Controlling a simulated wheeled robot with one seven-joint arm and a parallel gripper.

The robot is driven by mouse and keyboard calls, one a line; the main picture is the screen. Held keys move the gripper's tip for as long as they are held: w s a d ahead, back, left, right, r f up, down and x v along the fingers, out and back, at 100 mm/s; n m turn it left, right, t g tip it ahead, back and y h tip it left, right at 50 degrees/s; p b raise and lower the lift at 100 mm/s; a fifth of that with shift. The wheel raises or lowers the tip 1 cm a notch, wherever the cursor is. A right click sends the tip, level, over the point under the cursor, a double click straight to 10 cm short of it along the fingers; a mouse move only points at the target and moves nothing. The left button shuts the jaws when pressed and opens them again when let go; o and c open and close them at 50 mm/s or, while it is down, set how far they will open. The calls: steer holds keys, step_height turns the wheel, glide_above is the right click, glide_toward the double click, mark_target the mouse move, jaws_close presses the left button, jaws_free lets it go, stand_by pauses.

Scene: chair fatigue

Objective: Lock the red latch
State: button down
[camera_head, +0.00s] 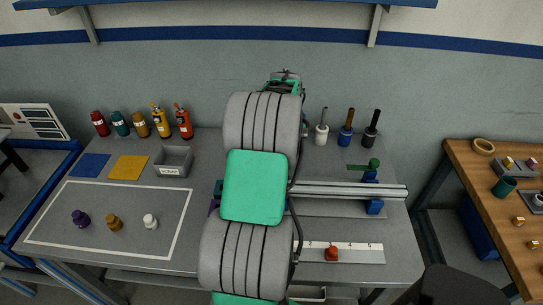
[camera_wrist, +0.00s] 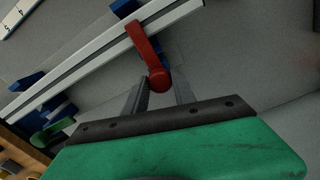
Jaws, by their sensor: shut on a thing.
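The red latch (camera_wrist: 146,48) shows in the wrist view as a lever lying across the pale metal rail (camera_wrist: 100,52), its round knob end toward me. My gripper (camera_wrist: 160,84) has its two grey fingers on either side of that knob and is shut on it. In the head view my arm hides the red latch and the fingertips. The rail (camera_head: 350,190) runs out to the right there. A green latch (camera_head: 374,164) stands near the rail's right end and also shows at lower left in the wrist view (camera_wrist: 52,130).
Blue supports (camera_head: 375,207) hold the rail's right end. A red block (camera_head: 332,254) sits on a marked strip in front. A wooden table (camera_head: 480,190) stands at right.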

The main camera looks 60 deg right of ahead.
stand_by(0.5)
steer(key=c, duration=1)
jaws_free()
steer(key=shift+c, duration=0.2)
step_height(320, 180, up, 8)
steer(key=shift+f+b, duration=0.1)
steer(key=shift+b, duration=0.5)
steer(key=shift+a, duration=0.1)
